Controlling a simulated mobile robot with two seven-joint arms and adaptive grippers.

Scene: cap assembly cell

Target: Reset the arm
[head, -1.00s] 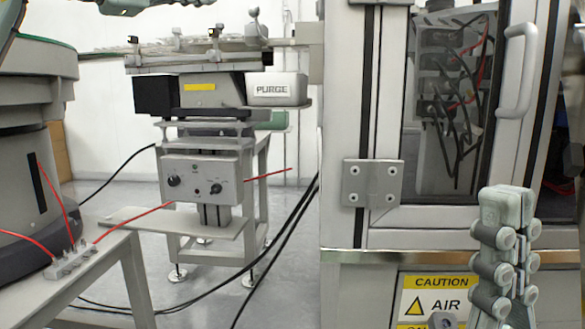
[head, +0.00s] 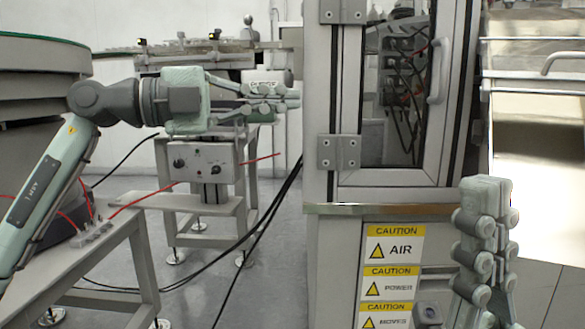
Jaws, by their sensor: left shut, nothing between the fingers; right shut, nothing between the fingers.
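My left gripper (head: 288,99) is at the left of centre in the head view, on the arm that comes in from the left edge. It points to the right, in front of the purge machine (head: 215,62), with its fingers together and nothing between them. My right gripper (head: 487,187) is at the lower right. It points upward, shut and empty, in front of the cabinet's right side. Most of the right arm is below the frame.
A metal cabinet with a glazed door (head: 395,110) and caution labels (head: 392,244) stands at centre right. A round green-rimmed machine (head: 45,75) and a small bench (head: 115,243) are at the left. Black cables (head: 262,230) cross the open grey floor.

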